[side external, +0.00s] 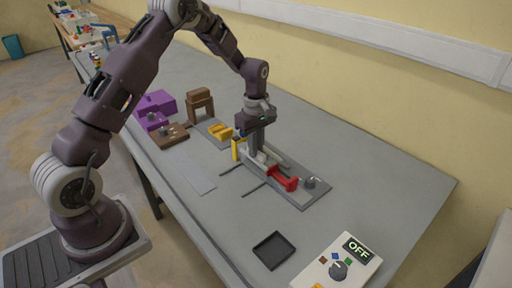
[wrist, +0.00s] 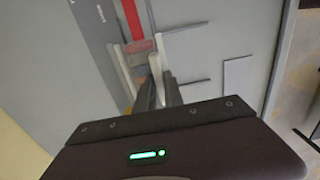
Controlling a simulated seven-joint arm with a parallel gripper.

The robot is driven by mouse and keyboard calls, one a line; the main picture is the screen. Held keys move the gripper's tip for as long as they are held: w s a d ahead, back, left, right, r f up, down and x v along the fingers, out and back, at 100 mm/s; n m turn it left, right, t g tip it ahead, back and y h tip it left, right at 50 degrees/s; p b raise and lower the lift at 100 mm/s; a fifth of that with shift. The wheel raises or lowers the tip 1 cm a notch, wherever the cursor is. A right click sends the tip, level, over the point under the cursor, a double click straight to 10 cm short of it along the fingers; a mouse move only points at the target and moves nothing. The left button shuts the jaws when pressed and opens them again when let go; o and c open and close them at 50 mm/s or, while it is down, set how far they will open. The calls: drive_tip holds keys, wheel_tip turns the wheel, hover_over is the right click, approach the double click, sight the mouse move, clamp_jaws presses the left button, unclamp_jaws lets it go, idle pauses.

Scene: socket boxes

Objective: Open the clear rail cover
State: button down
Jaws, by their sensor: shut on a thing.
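My gripper (side external: 256,152) points down over the rail's middle, behind the red block, at a pale, partly see-through piece that looks like the clear rail cover. In the wrist view my gripper's fingers (wrist: 158,92) are close together at this piece, shut on it. Its edges are hard to make out, and the fingers hide part of it. The cover looks low along the rail; I cannot tell how far it is open.
A yellow block (side external: 237,149) stands beside the rail. A purple box (side external: 155,103), a brown stand (side external: 200,103) and a yellow part (side external: 220,132) are farther back. A black tray (side external: 273,250) and a white panel reading OFF (side external: 337,268) are in front. The table between is mostly clear.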

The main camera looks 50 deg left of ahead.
drive_tip(key=s, duration=0.8)
drive_tip(key=shift+s, duration=0.1)
drive_tip(key=c, duration=1.4)
unclamp_jaws()
drive_tip(key=shift+c, duration=0.2)
wheel_tip(320, 180, up, 7)
drive_tip(key=shift+r, duration=0.1)
